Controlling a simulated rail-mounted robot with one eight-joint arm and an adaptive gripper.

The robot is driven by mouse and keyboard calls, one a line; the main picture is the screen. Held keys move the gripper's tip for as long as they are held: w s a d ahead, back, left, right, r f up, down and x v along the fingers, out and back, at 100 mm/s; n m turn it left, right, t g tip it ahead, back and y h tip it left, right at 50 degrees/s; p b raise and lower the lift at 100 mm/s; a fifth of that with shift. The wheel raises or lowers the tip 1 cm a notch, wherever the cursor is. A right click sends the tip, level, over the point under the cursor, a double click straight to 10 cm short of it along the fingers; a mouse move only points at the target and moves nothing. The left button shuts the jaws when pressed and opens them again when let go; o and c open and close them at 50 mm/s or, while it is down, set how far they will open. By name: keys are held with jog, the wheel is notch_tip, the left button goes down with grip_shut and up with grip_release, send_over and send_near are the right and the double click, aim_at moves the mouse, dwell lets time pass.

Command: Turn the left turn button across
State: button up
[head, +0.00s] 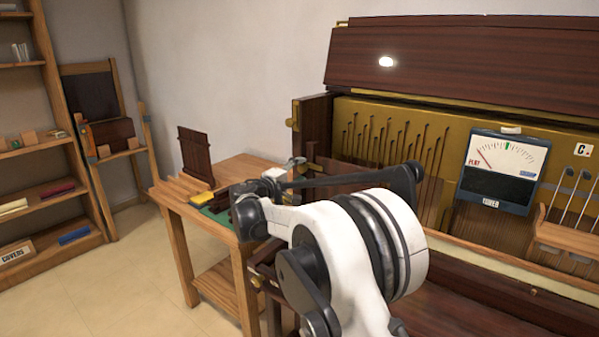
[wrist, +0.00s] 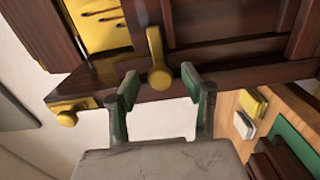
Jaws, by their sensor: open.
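In the wrist view, a brass turn button (wrist: 156,48) sits on a dark wooden rail. It points along the picture's vertical, crossing the rail, with its rounded end towards me. My gripper (wrist: 161,84) is open, its green-padded fingers on either side of that rounded end, with gaps visible on both sides. A second brass fitting with a round knob (wrist: 68,117) is at the rail's left end. In the head view, a brass fitting (head: 293,115) shows on the piano's left end. My arm hides much of the area around the gripper there.
A wooden side table (head: 232,172) with a green mat and small blocks stands left of the piano. An upright dark panel (head: 195,155) stands on it. The piano's raised lid (head: 450,65) is above. A meter box (head: 497,170) is to the right.

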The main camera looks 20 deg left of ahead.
jog(key=v, duration=1.1)
jog(key=shift+s, duration=0.35)
jog(key=shift+a, duration=0.1)
jog(key=w+d+r+m+g+p, duration=0.1)
jog(key=d+r+m+g, duration=0.15)
jog(key=d, duration=0.75)
jog(key=w+d+r+m+g, duration=0.15)
jog(key=d+r, duration=0.25)
jog(key=d, duration=0.7)
jog(key=s+d+r+m+g, duration=0.15)
jog(key=s+d, duration=0.25)
jog(key=d, duration=0.4)
jog(key=s+d+m+g, duration=0.1)
jog(key=s+d+g, duration=0.15)
jog(key=d, duration=0.55)
jog(key=s+d+f+m+g+y+p, duration=0.1)
jog(key=s+d+f+m+y, duration=0.15)
jog(key=s+d, duration=0.8)
jog(key=s+d+f+m+g+y+p, duration=0.1)
jog(key=s+d+m+p, duration=0.15)
jog(key=s+d, duration=0.85)
jog(key=s+a+f+m+y, duration=0.1)
jog(key=s+a+f+m, duration=0.1)
jog(key=s, duration=0.8)
jog(key=shift+s+a+f+m, duration=0.2)
jog(key=shift+s+f+m, duration=0.3)
jog(key=shift+f, duration=0.4)
